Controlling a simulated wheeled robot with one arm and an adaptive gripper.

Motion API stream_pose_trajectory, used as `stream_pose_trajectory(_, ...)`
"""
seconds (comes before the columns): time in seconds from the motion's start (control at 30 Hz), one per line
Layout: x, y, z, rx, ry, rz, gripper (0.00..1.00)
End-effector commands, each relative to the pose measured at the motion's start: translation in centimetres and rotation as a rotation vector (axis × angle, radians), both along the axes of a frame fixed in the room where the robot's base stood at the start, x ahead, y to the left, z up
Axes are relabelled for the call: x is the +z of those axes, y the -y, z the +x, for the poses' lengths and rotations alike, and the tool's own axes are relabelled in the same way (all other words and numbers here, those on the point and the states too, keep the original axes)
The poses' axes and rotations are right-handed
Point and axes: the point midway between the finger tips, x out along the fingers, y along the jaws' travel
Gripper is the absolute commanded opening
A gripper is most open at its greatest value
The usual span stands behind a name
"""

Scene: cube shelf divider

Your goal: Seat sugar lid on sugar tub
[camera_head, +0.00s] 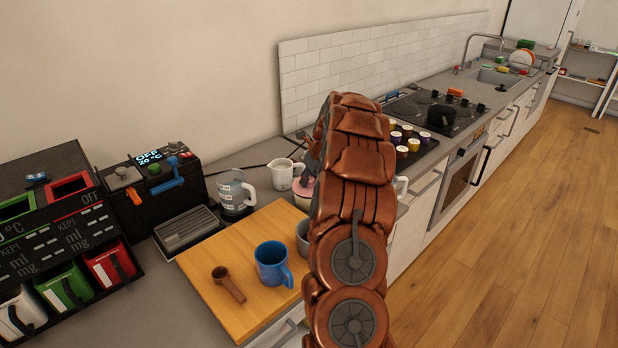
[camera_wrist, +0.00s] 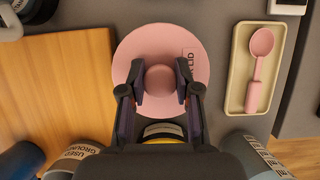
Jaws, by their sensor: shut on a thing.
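The round pink sugar lid (camera_wrist: 190,45) fills the upper middle of the wrist view, with a label ending in "LID" on its right side. My gripper (camera_wrist: 161,80) is over it, its two fingers closed on the lid's pink knob (camera_wrist: 160,74). The sugar tub cannot be made out in the wrist view, so I cannot tell whether it is under the lid. In the head view a pink object (camera_head: 303,191) shows just left of my arm; my arm hides most of it and my gripper.
A wooden board (camera_wrist: 60,82) lies left of the lid, a cream tray (camera_wrist: 236,92) with a pink spoon (camera_wrist: 259,62) to its right. Labelled containers (camera_wrist: 73,155) stand near the gripper.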

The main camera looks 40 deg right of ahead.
Motion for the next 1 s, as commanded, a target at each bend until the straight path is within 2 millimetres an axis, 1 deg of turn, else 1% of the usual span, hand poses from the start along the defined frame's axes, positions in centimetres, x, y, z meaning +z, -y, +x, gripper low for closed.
stream_pose_trajectory(0.93,-1.1,0.0,0.0,0.000,0.001,-0.001,0.00)
stream_pose_trajectory(0.97,-1.1,0.0,0.0,0.000,0.001,-0.001,0.34)
stream_pose_trajectory(1.0,-1.1,0.0,0.0,0.000,0.001,-0.001,0.38)
